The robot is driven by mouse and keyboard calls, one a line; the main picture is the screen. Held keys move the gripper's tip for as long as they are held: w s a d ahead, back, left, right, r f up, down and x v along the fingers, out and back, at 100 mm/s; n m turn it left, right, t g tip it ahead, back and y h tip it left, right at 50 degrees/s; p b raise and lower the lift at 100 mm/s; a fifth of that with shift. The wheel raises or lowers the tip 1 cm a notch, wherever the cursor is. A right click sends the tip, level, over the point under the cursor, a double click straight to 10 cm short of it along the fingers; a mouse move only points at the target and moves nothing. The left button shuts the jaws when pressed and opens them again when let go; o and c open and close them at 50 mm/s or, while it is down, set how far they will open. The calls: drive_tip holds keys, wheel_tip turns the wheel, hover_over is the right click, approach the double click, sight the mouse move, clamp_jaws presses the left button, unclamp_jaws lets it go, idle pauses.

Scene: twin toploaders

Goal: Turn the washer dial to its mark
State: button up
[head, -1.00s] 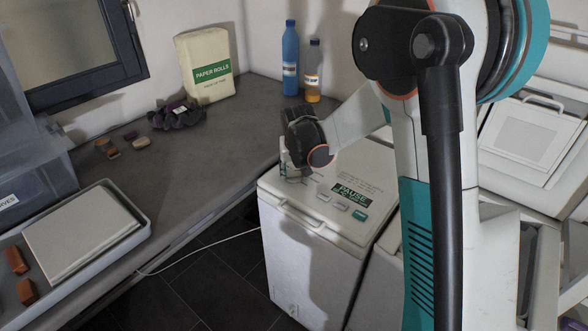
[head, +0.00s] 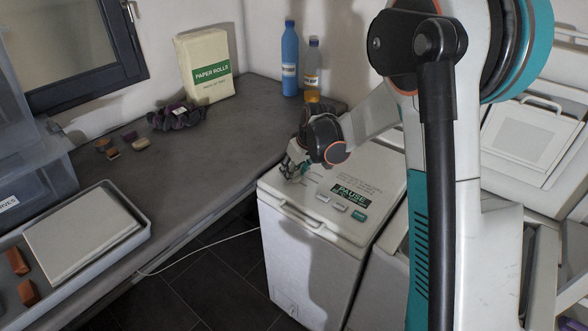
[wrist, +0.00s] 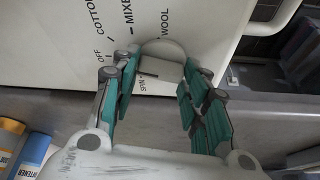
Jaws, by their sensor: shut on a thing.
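The washer (head: 292,245) is a white top-loader beside the counter, with a printed lid and several buttons. In the wrist view its dial (wrist: 164,50) is a pale round knob on the white panel (wrist: 60,35), ringed by the words OFF, COTTON, MIXED, WOOL and SPIN. My gripper (wrist: 152,72) has its teal fingers on either side of the dial and is shut on it. In the head view my gripper (head: 291,167) is tilted down at the washer's back left corner, and the dial is hidden there. I cannot tell where the dial's pointer stands.
A second white machine (head: 530,135) stands at the right, behind my arm.

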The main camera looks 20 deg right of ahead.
drive_tip(key=shift+n+g+y, duration=0.3)
drive_tip(key=shift+n, duration=0.9)
drive_tip(key=o, duration=1)
drive_tip(key=shift+o, duration=0.2)
drive_tip(key=v, duration=1.2)
drive_tip(key=shift+d, duration=0.15)
